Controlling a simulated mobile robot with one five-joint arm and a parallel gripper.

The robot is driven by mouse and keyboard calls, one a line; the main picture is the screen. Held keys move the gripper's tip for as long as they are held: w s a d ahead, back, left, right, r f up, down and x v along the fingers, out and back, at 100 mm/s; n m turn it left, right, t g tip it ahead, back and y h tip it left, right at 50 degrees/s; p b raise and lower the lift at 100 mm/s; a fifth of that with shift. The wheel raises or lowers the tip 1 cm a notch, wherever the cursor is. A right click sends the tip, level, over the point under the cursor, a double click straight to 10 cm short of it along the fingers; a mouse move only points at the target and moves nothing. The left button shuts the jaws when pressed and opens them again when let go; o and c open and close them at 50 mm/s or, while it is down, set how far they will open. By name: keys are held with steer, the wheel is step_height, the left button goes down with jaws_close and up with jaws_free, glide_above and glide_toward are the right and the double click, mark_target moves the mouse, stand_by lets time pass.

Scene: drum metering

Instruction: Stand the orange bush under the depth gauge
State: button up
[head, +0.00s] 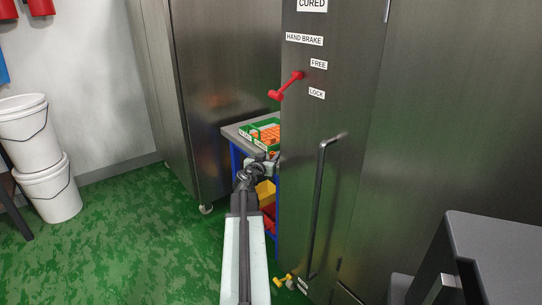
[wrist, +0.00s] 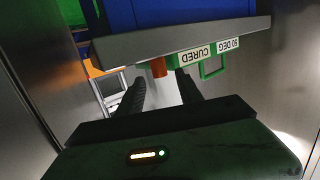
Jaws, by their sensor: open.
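An orange bush (wrist: 158,67) stands at the edge of a grey trolley top in the wrist view, where the picture looks upside down. My gripper (wrist: 160,80) is open, and the bush shows between its two dark fingertips; I cannot tell whether it lies fully between them. In the head view my gripper (head: 262,163) is at the trolley's front edge, and a small orange piece (head: 273,154) shows beside it. More orange pieces (head: 267,133) lie in a green tray (head: 250,130) on the trolley. I do not see the depth gauge in either view.
The trolley (head: 234,132) has a blue frame with yellow (head: 266,191) and red bins below. A tall steel cabinet (head: 345,160) with a red brake lever (head: 287,86) stands close on the right. Another cabinet (head: 215,80) is behind. White buckets (head: 48,190) stand left; the green floor there is clear.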

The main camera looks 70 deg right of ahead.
steer(key=a+r, duration=0.1)
steer(key=a, duration=0.5)
steer(key=shift+p, duration=0.45)
